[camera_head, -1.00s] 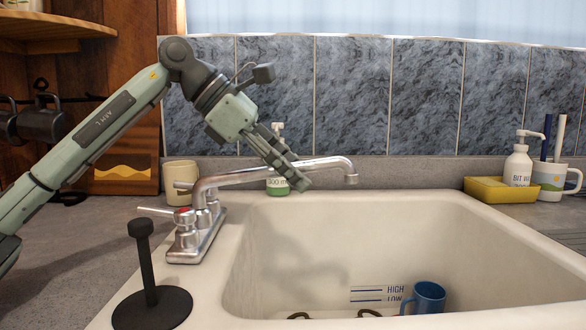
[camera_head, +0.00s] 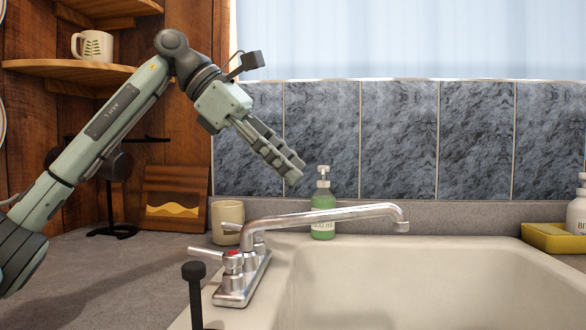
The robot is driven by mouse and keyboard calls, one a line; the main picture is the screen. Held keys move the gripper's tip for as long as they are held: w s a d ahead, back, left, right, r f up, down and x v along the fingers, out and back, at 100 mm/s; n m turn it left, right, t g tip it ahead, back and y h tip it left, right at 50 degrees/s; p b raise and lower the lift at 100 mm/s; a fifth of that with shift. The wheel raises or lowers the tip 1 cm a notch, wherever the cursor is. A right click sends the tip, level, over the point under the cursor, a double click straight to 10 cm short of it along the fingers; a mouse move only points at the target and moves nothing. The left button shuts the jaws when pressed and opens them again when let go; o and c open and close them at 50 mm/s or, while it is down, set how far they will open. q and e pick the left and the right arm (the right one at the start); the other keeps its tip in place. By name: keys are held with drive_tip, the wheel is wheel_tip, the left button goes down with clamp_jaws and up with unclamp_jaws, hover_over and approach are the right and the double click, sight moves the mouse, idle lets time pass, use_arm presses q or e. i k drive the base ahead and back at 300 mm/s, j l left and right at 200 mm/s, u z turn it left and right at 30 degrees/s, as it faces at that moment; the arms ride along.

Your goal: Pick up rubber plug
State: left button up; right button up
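I cannot make out a thing that is surely the rubber plug. A black upright post with a knob on top (camera_head: 194,290) stands at the lower edge, left of the sink; its foot is cut off, and I cannot tell if it is the plug. The cream sink (camera_head: 420,265) shows only its rim and upper inside; its floor is out of view. My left gripper (camera_head: 295,171) hangs in the air above the faucet, with its fingers pointing down to the right. Nothing shows held in it, and its finger gap is unclear. My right gripper is not in view.
The chrome faucet (camera_head: 320,215) reaches over the sink. A beige cup (camera_head: 228,221) and a green soap bottle (camera_head: 323,212) stand behind it. A yellow tray (camera_head: 553,238) with a white bottle (camera_head: 577,212) is at right. The grey counter (camera_head: 105,280) at left has free room.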

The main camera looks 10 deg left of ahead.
sight(192, 272)
drive_tip(key=k, duration=1.5)
